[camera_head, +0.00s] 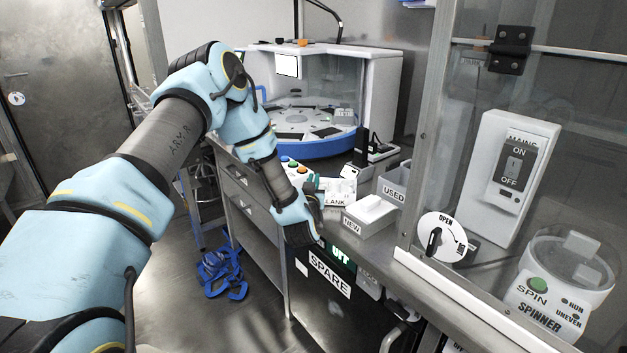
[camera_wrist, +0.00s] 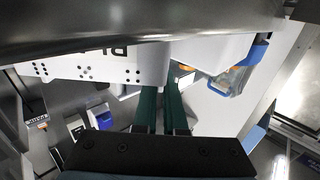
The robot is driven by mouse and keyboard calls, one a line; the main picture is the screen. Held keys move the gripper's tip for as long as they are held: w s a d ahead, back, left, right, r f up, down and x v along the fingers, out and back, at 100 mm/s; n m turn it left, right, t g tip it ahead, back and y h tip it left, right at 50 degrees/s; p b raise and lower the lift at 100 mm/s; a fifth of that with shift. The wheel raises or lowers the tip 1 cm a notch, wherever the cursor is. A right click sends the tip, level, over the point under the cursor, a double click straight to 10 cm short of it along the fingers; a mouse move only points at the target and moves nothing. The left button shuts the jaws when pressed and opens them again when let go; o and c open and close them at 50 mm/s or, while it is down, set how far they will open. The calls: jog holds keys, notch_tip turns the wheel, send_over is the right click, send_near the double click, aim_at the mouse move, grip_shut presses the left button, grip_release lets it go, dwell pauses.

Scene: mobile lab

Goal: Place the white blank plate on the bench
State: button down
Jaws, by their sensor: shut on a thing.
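The white blank plate (camera_head: 337,187) is beside my gripper, over the bench (camera_head: 375,247) in the head view. Part of its label, "LANK", shows there. In the wrist view the plate (camera_wrist: 100,66) lies across the fingertips, with dark dots on its white side and the start of its label. My gripper (camera_head: 317,184) is shut on the plate; its two teal fingers (camera_wrist: 162,100) run close together up to it. The arm's end hides part of the plate's left side. I cannot tell whether the plate touches the bench.
A white box marked NEW (camera_head: 369,213) and a grey bin marked USED (camera_head: 394,184) stand right of the plate. A round, blue-rimmed machine (camera_head: 300,147) stands behind. A glass-fronted enclosure with a spinner (camera_head: 560,275) is at right. Blue pieces (camera_head: 222,273) lie on the floor.

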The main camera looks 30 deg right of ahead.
jog(key=shift+f, duration=0.2)
jog(key=c, duration=1)
grip_release()
jog(key=shift+r, duration=0.15)
